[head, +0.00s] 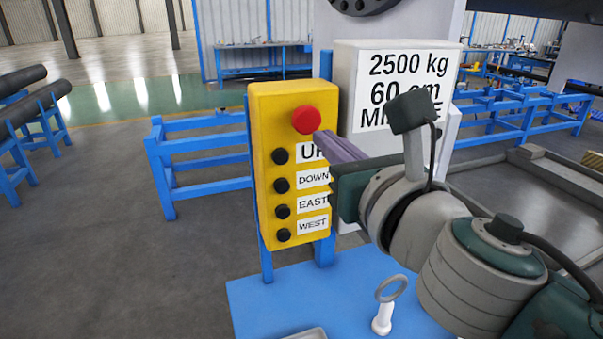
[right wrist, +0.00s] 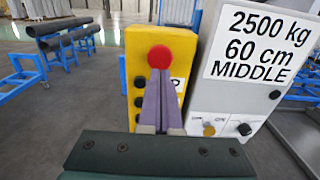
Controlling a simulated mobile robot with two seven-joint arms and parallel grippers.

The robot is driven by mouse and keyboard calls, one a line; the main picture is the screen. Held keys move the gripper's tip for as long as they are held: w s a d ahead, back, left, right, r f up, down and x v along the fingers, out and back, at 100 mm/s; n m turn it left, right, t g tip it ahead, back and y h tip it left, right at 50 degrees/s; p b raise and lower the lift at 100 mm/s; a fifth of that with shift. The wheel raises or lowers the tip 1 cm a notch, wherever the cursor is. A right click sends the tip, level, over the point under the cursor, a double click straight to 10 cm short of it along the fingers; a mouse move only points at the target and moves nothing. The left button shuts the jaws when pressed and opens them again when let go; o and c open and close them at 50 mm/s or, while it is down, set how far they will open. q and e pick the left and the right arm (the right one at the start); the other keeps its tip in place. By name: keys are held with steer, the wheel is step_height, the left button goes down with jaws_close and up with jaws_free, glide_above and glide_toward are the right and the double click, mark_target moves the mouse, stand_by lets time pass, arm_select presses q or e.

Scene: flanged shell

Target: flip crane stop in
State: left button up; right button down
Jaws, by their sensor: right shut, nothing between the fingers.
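The yellow crane control box (head: 265,171) stands upright on a blue post in the head view. It has a red stop button (head: 306,119) at the top and black buttons below, labelled UP, DOWN, EAST and WEST. My right gripper (head: 322,138) is shut and empty, its purple fingers at the box face just below and right of the red button. In the right wrist view the fingertips (right wrist: 161,72) overlap the lower edge of the red button (right wrist: 159,56); I cannot tell whether they touch it. My left gripper is not in view.
A grey cabinet (head: 350,75) labelled 2500 kg, 60 cm, MIDDLE stands right beside the box. A blue table (head: 275,295) below carries a white ring-topped part (head: 384,312). Blue racks (head: 160,165) stand behind.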

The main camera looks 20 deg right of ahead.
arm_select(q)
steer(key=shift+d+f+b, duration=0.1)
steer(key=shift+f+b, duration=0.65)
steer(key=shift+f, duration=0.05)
arm_select(e)
steer(key=s, duration=1)
steer(key=shift+d, duration=0.15)
steer(key=s+d+f+m+g+h, duration=0.55)
steer(key=d+f+m, duration=0.2)
steer(key=m, duration=1.25)
steer(key=s+a+f+m+g+y, duration=0.2)
steer(key=s+f+m+g+y, duration=0.15)
steer(key=s+m, duration=0.3)
steer(key=s+a+f+m+g+y, duration=0.2)
steer(key=s+a+f+m+g, duration=0.1)
steer(key=s+m+g, duration=0.4)
arm_select(q)
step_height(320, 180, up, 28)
steer(key=p, duration=2.8)
arm_select(e)
step_height(320, 180, up, 28)
steer(key=w+t, duration=0.1)
steer(key=shift+d+r+m+t, duration=0.15)
steer(key=shift+m+t, duration=0.25)
steer(key=shift+m, duration=0.05)
